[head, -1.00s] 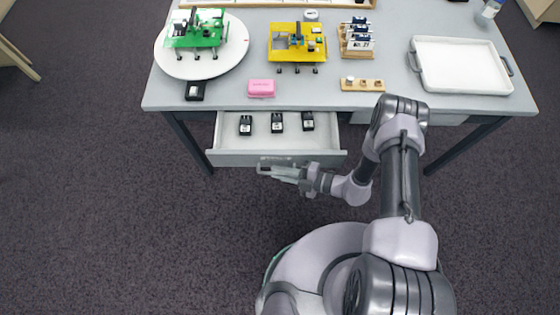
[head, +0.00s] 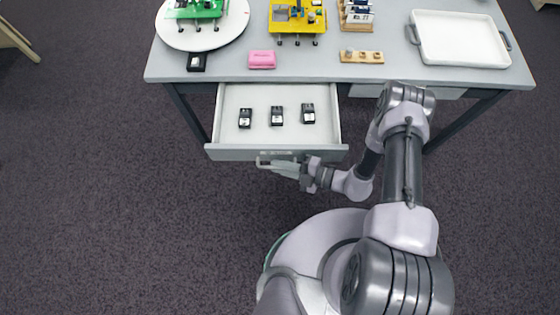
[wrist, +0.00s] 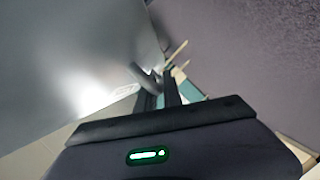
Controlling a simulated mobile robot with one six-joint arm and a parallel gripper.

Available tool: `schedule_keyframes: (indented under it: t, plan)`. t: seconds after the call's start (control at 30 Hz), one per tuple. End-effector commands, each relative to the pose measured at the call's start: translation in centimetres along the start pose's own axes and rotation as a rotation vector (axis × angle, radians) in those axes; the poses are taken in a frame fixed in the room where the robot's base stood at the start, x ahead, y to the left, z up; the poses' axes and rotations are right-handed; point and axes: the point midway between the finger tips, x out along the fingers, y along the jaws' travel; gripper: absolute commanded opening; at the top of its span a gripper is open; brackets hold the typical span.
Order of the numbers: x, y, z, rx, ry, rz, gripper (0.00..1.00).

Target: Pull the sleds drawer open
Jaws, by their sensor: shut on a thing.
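The sleds drawer (head: 232,111) is pulled out from under the grey table in the head view, and its white inside shows. Several small black sleds (head: 277,116) lie in it in a loose row. My gripper (head: 268,163) is at the middle of the drawer's front panel and is shut on the drawer handle. In the wrist view my gripper's fingers (wrist: 160,92) are close together around the handle bar (wrist: 141,74), beside the pale drawer front (wrist: 70,60). The label by the handle is too small to read.
On the tabletop (head: 220,67) are a round white turntable (head: 172,38), a yellow board (head: 309,24), a pink block (head: 262,60), a wooden strip (head: 361,57) and a white tray (head: 460,52). A second drawer front (head: 365,91) is at the right.

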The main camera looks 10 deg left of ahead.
Motion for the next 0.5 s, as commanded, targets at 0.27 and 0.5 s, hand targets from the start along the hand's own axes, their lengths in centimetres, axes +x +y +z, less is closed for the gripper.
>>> schedule_keyframes:
  t: [0.27, 0.5]
  plan:
    - [0.0, -0.01, 0.04, 0.0, -0.001, 0.0, 0.2]
    - [0.0, 0.0, 0.03, 0.0, 0.0, 0.0, 0.2]
